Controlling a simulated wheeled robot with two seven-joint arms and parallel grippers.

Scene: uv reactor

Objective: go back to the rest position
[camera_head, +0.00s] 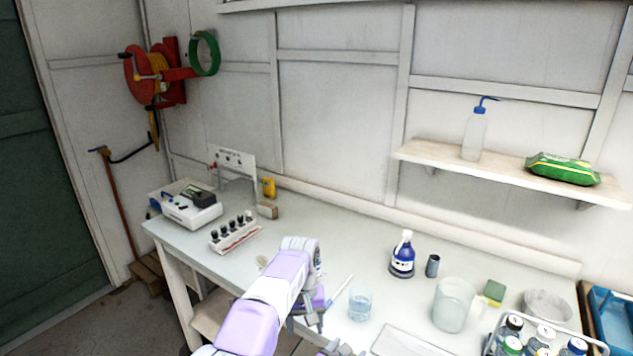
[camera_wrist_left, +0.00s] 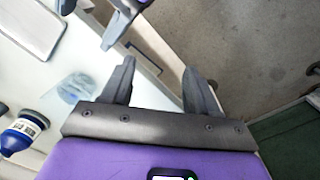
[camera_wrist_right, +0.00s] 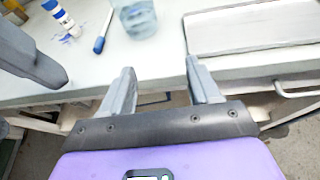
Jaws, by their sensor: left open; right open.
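My left gripper (camera_head: 312,316) is over the front edge of the bench, its arm coming in from the lower left. In the left wrist view its fingers (camera_wrist_left: 155,78) are apart with nothing between them. My right gripper (camera_head: 338,349) shows only partly at the bottom edge of the head view. In the right wrist view its fingers (camera_wrist_right: 160,72) are apart and empty, in front of the bench edge. The two grippers are close together; a finger of the other gripper shows in each wrist view.
The white bench (camera_head: 330,234) carries a beaker of liquid (camera_head: 360,304), a flat white tray (camera_head: 405,343), a blue-labelled bottle (camera_head: 402,256), a large beaker (camera_head: 453,305) and a bottle rack (camera_head: 597,343) at right. A vial rack (camera_head: 235,233) stands at left. A drawer handle (camera_wrist_right: 298,86) juts from the front.

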